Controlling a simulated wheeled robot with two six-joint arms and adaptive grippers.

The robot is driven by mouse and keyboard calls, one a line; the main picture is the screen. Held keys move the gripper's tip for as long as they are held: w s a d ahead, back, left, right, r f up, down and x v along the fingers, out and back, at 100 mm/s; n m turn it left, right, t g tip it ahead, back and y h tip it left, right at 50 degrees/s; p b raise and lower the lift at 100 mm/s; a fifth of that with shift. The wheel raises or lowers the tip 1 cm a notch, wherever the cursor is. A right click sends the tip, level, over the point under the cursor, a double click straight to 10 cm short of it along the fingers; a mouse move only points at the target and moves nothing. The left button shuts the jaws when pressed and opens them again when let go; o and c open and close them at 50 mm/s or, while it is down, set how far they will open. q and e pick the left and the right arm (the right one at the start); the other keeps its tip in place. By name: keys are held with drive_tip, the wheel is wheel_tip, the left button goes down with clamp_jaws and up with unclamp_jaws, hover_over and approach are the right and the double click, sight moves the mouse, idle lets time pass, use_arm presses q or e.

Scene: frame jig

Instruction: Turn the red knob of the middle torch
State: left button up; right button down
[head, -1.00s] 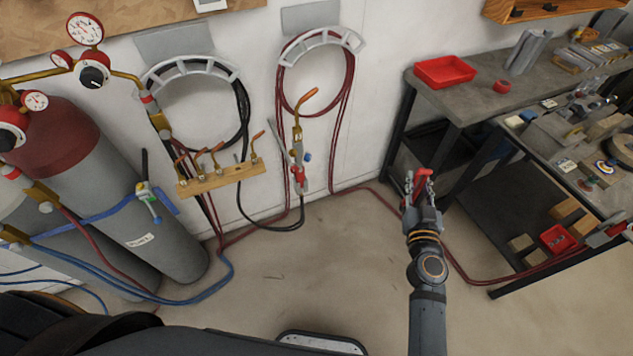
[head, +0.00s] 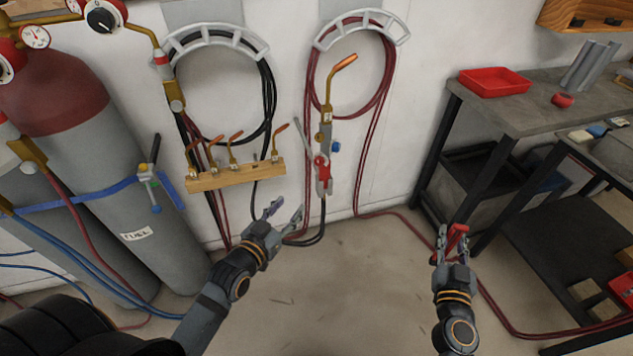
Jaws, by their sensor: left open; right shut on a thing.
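The torch (head: 326,122) hangs upright on the wall below the right-hand hose hanger, with a copper tip bent to the right. A red part (head: 322,167), which looks like its red knob, is low on its body, and a blue knob (head: 336,147) is just above on the right. My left gripper (head: 284,212) is open and empty, below and left of the torch, apart from it. My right gripper (head: 453,234) is shut on a small red object (head: 457,238), well right of the torch. What that object is I cannot tell.
A wooden rack (head: 235,177) with several copper tips is on the wall left of the torch. Gas cylinders (head: 75,150) stand at the left. A workbench (head: 525,108) with a red tray (head: 494,82) is at the right. Hoses cross the floor; its middle is clear.

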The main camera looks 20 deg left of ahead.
use_arm(q)
drive_tip(key=t+h+b, duration=0.1)
drive_tip(key=t, duration=0.1)
approach(318, 163)
drive_tip(key=s, duration=0.3)
use_arm(e)
wheel_tip(318, 163, down, 2)
drive_tip(key=shift+s+f+b, duration=0.1)
drive_tip(key=shift+f+b, duration=0.55)
use_arm(q)
drive_tip(key=shift+m, duration=0.3)
drive_tip(key=w, duration=0.4)
drive_tip(key=w+d, duration=0.1)
drive_tip(key=w, duration=0.7)
drive_tip(key=shift+d+r, duration=0.15)
drive_tip(key=shift+d, duration=0.1)
use_arm(e)
drive_tip(key=shift+f, duration=0.15)
